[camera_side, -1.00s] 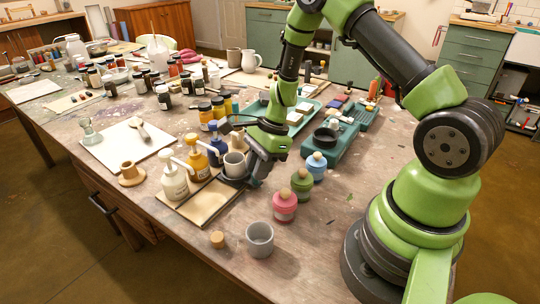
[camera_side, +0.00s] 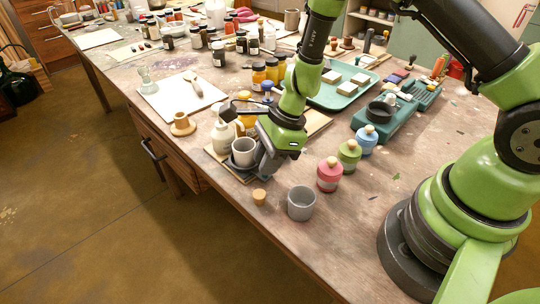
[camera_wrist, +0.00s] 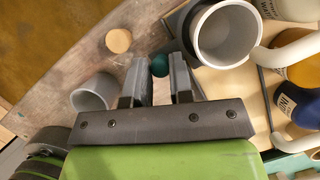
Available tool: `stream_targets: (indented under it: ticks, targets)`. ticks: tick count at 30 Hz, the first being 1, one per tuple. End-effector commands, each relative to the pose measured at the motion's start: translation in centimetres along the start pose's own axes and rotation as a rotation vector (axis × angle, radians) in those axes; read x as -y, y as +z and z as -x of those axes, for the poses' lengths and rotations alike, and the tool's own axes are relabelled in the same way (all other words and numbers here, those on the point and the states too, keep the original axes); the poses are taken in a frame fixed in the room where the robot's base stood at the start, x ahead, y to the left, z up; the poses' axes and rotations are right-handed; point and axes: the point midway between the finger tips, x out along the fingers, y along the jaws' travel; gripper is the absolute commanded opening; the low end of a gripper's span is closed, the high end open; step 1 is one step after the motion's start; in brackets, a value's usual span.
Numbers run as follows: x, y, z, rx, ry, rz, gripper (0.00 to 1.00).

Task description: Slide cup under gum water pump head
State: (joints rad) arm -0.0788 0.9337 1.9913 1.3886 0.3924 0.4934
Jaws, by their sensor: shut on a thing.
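A light grey cup (camera_side: 244,151) stands upright in a dark round holder in front of the cream pump bottle (camera_side: 221,138). In the wrist view the cup (camera_wrist: 226,38) is seen from above and looks empty, right of my fingers. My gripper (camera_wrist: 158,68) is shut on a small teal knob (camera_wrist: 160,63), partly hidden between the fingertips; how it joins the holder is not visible. In the side view my gripper (camera_side: 264,162) is low, just right of the cup. Amber (camera_wrist: 300,72) and blue (camera_wrist: 300,108) pump bottles stand beside it.
A pale wooden board (camera_wrist: 228,88) lies under the bottles. A grey empty pot (camera_side: 301,204) and a cork (camera_side: 259,197) stand near the front edge. Pink (camera_side: 329,176), green (camera_side: 349,157) and blue (camera_side: 367,140) jars stand to the right.

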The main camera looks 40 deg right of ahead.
Motion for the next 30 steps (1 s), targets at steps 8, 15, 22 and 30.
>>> stream_targets:
  ticks: [8,15,22,30]
  targets:
    - [-0.2,0.4,-0.1,0.012,0.008,0.001,0.31]
    - [-0.1,0.3,0.1,0.01,0.006,0.001,0.31]
    - [-0.1,0.3,3.0,0.012,0.002,0.001,0.31]
    - [0.0,0.3,7.4,0.012,0.002,0.001,0.31]
